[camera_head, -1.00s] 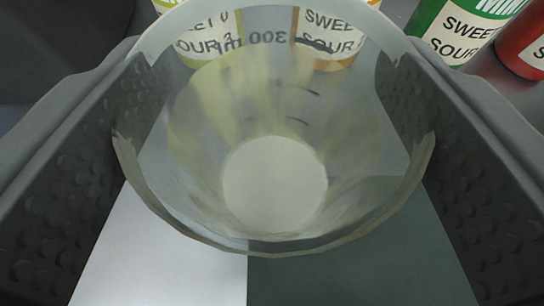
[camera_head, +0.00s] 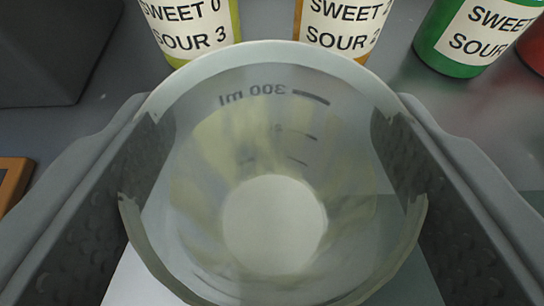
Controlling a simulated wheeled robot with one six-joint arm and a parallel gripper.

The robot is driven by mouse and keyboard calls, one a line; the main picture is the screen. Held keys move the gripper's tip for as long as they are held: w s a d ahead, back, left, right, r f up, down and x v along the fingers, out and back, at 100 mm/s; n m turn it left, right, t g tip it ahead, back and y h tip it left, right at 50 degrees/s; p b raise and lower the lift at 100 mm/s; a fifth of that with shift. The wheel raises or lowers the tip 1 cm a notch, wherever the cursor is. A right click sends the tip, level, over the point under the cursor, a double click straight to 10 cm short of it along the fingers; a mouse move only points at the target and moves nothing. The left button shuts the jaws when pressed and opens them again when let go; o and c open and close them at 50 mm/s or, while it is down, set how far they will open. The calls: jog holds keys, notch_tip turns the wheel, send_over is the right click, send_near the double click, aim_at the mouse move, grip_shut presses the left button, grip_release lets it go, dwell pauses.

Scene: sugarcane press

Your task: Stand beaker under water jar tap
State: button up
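The beaker (camera_head: 272,130) is clear glass with a mirrored 300 ml mark and graduation lines. It fills the middle of the view, seen from above into its mouth, with a pale round bottom. My gripper (camera_head: 272,165) has one dark, dimpled finger pad against each side of the beaker and is shut on it. The view does not show clearly whether the beaker's base touches the surface below. No water jar or tap shows in this view.
Behind the beaker stand a yellow bottle (camera_head: 190,22), an orange bottle (camera_head: 342,24) and a green bottle (camera_head: 474,32), with a red one (camera_head: 535,48) at the right edge. A dark block (camera_head: 50,50) is at upper left, and an orange-brown edge (camera_head: 12,182) at far left. Grey counter lies between.

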jog(key=shift+f, duration=0.1)
jog(key=o, duration=1.3)
jog(key=shift+o, duration=0.2)
jog(key=shift+s+r, duration=0.4)
jog(key=shift+s, duration=0.05)
jog(key=v, duration=1.1)
